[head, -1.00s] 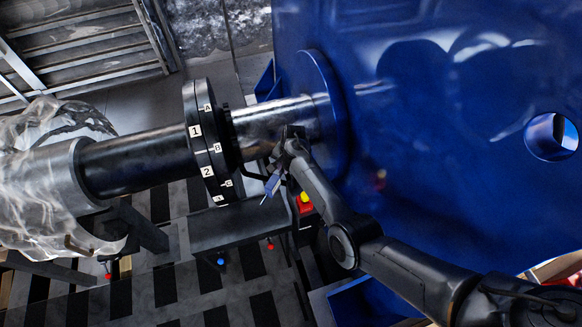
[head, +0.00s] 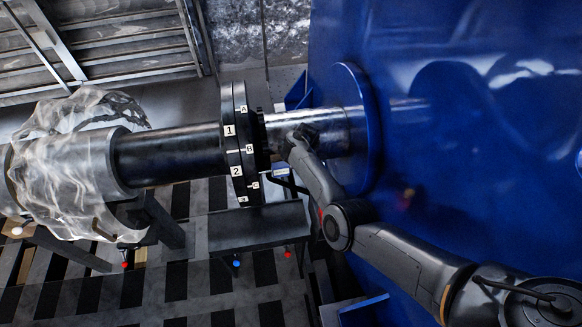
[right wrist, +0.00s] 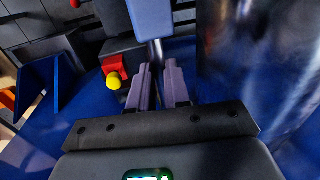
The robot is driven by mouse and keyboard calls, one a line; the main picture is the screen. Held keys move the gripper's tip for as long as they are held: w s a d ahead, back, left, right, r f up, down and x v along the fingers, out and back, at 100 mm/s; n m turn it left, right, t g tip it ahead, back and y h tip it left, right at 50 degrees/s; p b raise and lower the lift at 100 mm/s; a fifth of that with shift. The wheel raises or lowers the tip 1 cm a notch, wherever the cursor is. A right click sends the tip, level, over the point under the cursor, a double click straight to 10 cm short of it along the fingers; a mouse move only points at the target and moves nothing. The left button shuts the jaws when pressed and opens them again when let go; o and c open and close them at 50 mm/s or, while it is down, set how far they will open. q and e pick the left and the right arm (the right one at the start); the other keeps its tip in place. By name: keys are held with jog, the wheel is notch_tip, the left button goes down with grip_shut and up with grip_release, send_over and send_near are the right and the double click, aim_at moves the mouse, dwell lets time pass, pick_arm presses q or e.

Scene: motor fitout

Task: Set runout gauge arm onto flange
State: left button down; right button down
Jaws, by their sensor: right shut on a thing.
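The black flange (head: 232,165) stands upright on the dark shaft (head: 170,153) in the head view, with white number and letter tags on its rim. My right gripper (head: 296,142) is right of the flange, in front of the bright metal shaft section. In the right wrist view my right gripper (right wrist: 159,72) is shut on a slim metal rod (right wrist: 155,52), which runs up to a blue block (right wrist: 151,18). I take this to be the runout gauge arm. In the head view it is mostly hidden. Whether it touches the flange I cannot tell. My left gripper is out of view.
A large blue housing (head: 470,150) fills the right side. A plastic-wrapped cylinder (head: 65,175) is at the left. A dark bench (head: 258,227) is below the flange. A red and yellow button (right wrist: 114,75) is left of the fingers in the wrist view.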

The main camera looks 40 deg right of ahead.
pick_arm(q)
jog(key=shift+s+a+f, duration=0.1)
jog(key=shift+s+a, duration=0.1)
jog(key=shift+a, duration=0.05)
pick_arm(e)
jog(key=shift+d+f, duration=0.1)
jog(key=shift+d, duration=0.05)
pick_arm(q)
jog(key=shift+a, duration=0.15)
pick_arm(e)
jog(key=c, duration=1.1)
grip_release()
jog(key=shift+w, duration=0.15)
jog(key=shift+r, duration=0.2)
jog(key=shift+r, duration=0.2)
pick_arm(q)
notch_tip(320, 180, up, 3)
jog(key=p, duration=0.3)
pick_arm(e)
notch_tip(320, 180, up, 10)
jog(key=s+a, duration=0.1)
jog(key=s, duration=0.1)
